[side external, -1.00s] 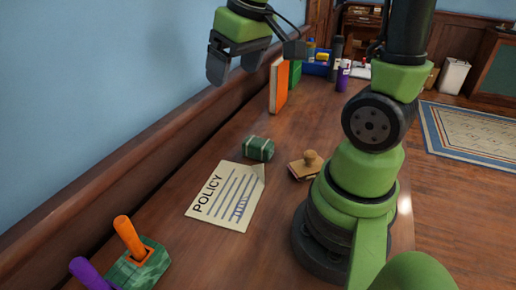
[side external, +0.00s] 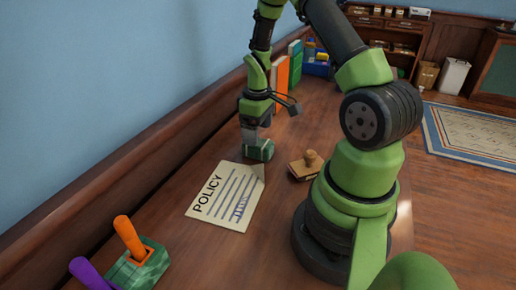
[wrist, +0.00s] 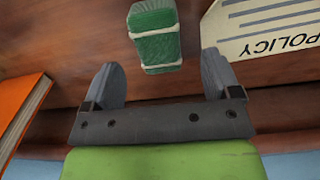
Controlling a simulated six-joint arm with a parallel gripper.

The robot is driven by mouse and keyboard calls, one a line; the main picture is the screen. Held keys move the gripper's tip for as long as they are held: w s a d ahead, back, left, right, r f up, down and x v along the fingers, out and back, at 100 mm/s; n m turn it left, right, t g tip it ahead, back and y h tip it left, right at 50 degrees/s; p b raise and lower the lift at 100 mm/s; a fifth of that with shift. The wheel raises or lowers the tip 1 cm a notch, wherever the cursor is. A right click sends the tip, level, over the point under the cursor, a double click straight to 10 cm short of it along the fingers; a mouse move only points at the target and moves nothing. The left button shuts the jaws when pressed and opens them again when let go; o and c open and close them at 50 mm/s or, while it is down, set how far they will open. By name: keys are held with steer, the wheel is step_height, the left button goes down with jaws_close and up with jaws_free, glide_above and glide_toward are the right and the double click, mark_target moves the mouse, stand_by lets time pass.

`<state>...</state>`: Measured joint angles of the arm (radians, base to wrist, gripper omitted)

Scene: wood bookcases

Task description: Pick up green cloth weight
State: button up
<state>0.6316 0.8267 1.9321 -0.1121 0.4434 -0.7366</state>
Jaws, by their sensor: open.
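The green cloth weight (side external: 258,150) is a small block with pale bands, lying on the wooden desk just beyond the policy sheet. It also shows in the wrist view (wrist: 155,36), at top centre. My gripper (side external: 256,137) is open and points down right above the weight, partly covering it in the side view. In the wrist view my gripper (wrist: 160,62) has its two fingers spread wide to the left and right of the weight's near end. Most of the weight lies past the fingertips, and nothing is held.
The policy sheet (side external: 226,198) lies close beside the weight. A wooden stamp on a pad (side external: 306,166) sits to the right. An orange book (side external: 282,76) stands behind, near the wall ledge. A green box with an orange handle (side external: 139,262) is at the front left.

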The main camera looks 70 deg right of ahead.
mark_target(258, 148)
step_height(258, 148, down, 5)
steer(key=shift+d+r, duration=0.1)
steer(key=c, duration=1.4)
